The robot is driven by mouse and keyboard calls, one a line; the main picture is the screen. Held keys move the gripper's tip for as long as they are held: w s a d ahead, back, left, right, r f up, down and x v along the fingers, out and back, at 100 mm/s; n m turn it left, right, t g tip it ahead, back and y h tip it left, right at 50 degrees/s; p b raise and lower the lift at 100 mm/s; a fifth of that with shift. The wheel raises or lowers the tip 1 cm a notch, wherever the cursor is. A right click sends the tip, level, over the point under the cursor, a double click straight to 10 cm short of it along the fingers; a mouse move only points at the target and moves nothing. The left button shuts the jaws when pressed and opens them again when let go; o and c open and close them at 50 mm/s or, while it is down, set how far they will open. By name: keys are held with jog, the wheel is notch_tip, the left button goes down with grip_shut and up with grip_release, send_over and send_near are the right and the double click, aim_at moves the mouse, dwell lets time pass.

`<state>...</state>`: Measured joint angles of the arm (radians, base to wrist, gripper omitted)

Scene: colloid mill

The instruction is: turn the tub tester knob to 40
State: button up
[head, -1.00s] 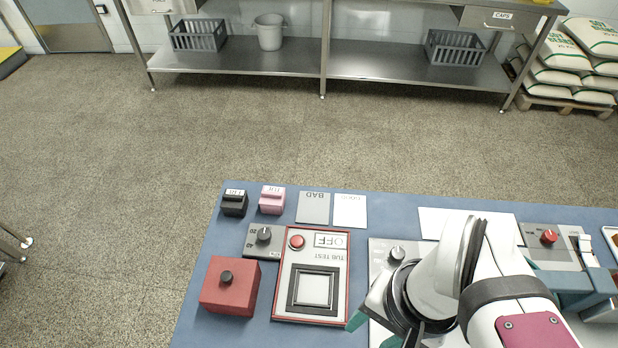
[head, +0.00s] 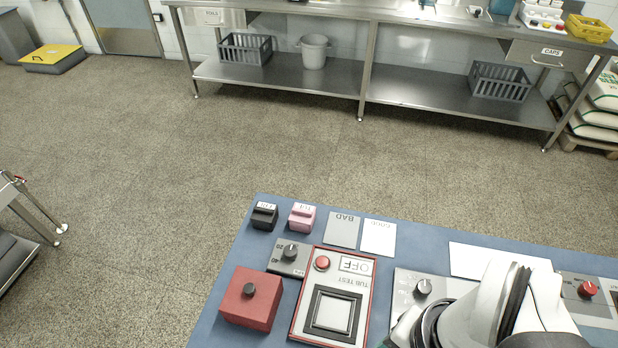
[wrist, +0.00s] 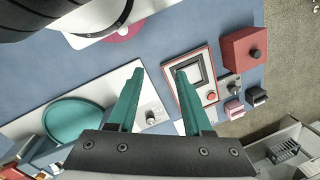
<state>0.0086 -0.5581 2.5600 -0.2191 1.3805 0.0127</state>
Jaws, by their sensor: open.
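The tub tester (head: 360,278) is a red-edged grey panel with a red button, a square plate and an OFF sign, left of my arm on the blue table. Beside it is a small grey box with a dark knob (head: 290,252), marked 20 and 40. I cannot tell which mark the knob points to. The knob also shows in the wrist view (wrist: 236,87), right of the tester. In the head view my arm hides the fingers.
A red box with a black knob (head: 248,300) stands close to the small knob box. Black (head: 264,216) and pink (head: 302,217) blocks and two cards lie behind it.

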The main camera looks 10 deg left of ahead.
jog(key=o, duration=0.3)
jog(key=shift+m+h, duration=0.4)
jog(key=shift+m, duration=0.1)
jog(key=w+a+r, duration=0.1)
jog(key=w, duration=0.2)
jog(key=w+a, duration=0.1)
jog(key=w, duration=0.3)
jog(key=w+a+r, duration=0.1)
jog(key=w+a, duration=0.1)
jog(key=w, duration=0.1)
jog(key=shift+w+r, duration=0.2)
jog(key=shift+r, duration=0.1)
jog(key=m+h, duration=0.1)
jog(key=m, duration=0.1)
send_over(290, 250)
notch_tip(290, 250, down, 6)
notch_tip(290, 250, down, 14)
jog(key=shift+f, duration=0.8)
grip_shut()
